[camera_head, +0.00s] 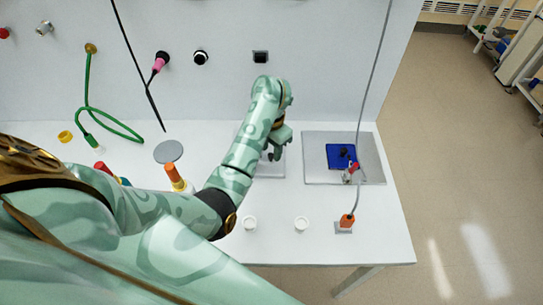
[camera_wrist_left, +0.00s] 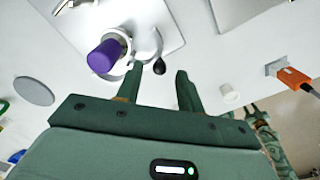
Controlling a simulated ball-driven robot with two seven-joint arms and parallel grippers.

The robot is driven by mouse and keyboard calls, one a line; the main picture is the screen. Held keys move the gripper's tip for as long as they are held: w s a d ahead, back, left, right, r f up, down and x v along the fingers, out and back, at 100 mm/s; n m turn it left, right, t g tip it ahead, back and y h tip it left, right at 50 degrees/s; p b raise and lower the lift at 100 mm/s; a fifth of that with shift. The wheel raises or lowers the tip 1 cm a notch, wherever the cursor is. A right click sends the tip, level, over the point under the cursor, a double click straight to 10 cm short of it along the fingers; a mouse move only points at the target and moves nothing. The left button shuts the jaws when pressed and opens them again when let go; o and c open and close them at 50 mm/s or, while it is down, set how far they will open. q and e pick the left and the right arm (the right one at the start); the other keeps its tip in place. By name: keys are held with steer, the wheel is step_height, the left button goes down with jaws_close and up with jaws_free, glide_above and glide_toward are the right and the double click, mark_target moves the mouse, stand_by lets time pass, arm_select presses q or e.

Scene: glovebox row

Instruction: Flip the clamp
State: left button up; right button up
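A small clamp with a red handle (camera_head: 354,167) stands on the grey plate (camera_head: 315,174) at the right, at the front edge of a blue block (camera_head: 336,156). My left gripper (camera_head: 275,150) is left of that plate, above a smaller light plate (camera_head: 268,172). In the left wrist view my left gripper (camera_wrist_left: 159,78) has its fingers apart with nothing held. A purple-capped device (camera_wrist_left: 104,57) is beside the left fingertip, and a black ball knob (camera_wrist_left: 159,67) shows between the fingertips. The red-handled clamp is not seen in the wrist view.
Two small white cups (camera_head: 249,223) (camera_head: 301,224) stand near the front edge. An orange connector (camera_head: 347,220) with a grey cable is right of them. A grey disc (camera_head: 168,151) and a green hose (camera_head: 119,135) lie to the left. A wall closes the back.

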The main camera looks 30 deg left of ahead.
arm_select(q)
steer(key=shift+f, duration=0.85)
jaws_close()
